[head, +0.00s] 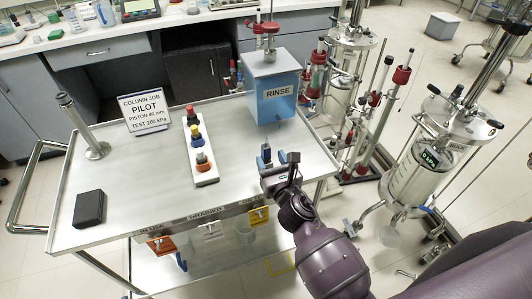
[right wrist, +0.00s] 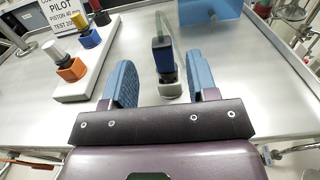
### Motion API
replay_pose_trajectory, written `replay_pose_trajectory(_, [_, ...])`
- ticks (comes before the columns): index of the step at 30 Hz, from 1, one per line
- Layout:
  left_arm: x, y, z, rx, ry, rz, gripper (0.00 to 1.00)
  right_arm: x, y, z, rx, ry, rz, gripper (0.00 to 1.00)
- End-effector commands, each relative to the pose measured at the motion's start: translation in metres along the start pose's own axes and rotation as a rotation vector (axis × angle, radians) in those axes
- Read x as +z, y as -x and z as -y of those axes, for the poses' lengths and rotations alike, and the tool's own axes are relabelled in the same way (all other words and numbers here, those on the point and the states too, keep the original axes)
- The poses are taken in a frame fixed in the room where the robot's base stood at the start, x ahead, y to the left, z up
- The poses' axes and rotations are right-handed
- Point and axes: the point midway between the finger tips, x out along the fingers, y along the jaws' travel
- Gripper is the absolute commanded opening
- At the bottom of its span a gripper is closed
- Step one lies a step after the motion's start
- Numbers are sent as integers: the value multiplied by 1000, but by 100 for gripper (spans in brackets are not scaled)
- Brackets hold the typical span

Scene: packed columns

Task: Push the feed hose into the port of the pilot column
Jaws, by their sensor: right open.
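My right gripper (head: 279,163) is open over the cart's front right part. In the right wrist view its two blue fingers (right wrist: 160,72) stand apart, on either side of a dark blue block (right wrist: 162,54) in a grey base. A clear, thin upright piece rises behind the block; I cannot tell whether this is the feed hose. The block also shows in the head view (head: 266,151). A sign (head: 145,111) on the cart reads PILOT. A glass column (head: 411,172) with a kPa readout stands on the right; I cannot tell whether it is the pilot column. No port is clear.
The cart top (head: 140,190) has free room at left and front. Thin rack columns (head: 377,125) stand right.

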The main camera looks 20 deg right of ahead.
Motion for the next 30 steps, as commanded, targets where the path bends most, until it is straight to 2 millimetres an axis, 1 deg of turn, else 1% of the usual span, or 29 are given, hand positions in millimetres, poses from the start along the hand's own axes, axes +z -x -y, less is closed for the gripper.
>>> replay_pose_trajectory(2, [-1,0,0,0,1,-1,43,1,-5,0,0,-2,0,53])
replay_pose_trajectory(7, [-4,2,0,0,2,-1,43,4,-28,2,1,-3,2,53])
replay_pose_trajectory(12, [-4,2,0,0,2,-1,43,2,-46,2,0,-1,0,53])
replay_pose_trajectory(15, [-3,2,0,0,2,0,43,2,-51,2,0,-2,-1,53])
replay_pose_trajectory(22, [-1,3,0,0,2,4,43,2,-51,3,0,-2,-1,53])
replay_pose_trajectory(23, [-1,3,0,-1,2,4,43,2,-51,3,0,-2,-1,50])
replay_pose_trajectory(30, [0,4,0,-1,3,6,43,2,-51,3,0,-2,-1,13])
